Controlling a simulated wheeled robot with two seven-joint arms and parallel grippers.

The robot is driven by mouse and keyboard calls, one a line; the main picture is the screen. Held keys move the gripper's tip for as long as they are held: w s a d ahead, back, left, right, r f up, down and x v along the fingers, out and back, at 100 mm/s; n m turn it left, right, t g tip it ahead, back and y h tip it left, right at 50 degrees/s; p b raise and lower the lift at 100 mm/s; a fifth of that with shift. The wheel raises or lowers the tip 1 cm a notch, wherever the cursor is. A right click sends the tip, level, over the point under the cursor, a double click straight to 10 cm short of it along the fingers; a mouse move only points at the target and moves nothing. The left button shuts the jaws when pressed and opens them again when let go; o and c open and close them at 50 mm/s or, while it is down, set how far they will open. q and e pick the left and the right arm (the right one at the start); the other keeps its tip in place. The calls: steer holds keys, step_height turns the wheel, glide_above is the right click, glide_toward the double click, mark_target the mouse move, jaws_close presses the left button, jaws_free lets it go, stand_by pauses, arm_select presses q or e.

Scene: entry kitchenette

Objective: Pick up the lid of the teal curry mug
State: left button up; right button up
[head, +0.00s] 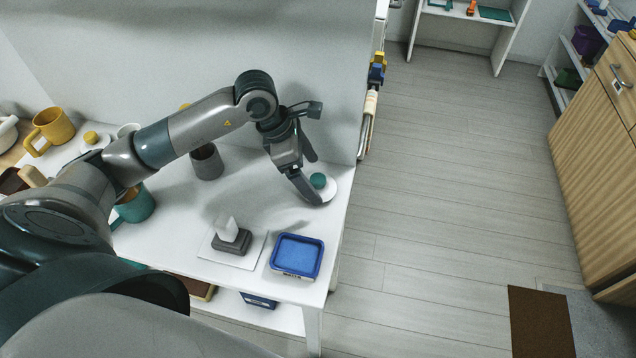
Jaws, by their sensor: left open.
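A round white lid with a teal knob (319,181) lies near the right edge of the white table. My left gripper (313,178) is open above the table at the lid, with one finger in front of the lid's left side and the other farther back. I cannot tell whether a finger touches the lid. The teal mug (139,205) stands farther left on the table, partly hidden by my left arm. My right gripper is not in view.
A grey cup (206,163) stands left of the gripper. A grey holder with a white top (231,241) and a blue tray (297,256) are near the front edge. A yellow mug (54,126) is at the far left. Open floor lies right of the table.

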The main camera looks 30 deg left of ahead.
mark_target(316, 178)
arm_select(q)
steer(key=shift+p+x, duration=0.55)
steer(key=shift+x, duration=1.15)
steer(key=shift+w, duration=0.1)
steer(key=shift+r, duration=0.1)
steer(key=c, duration=1.1)
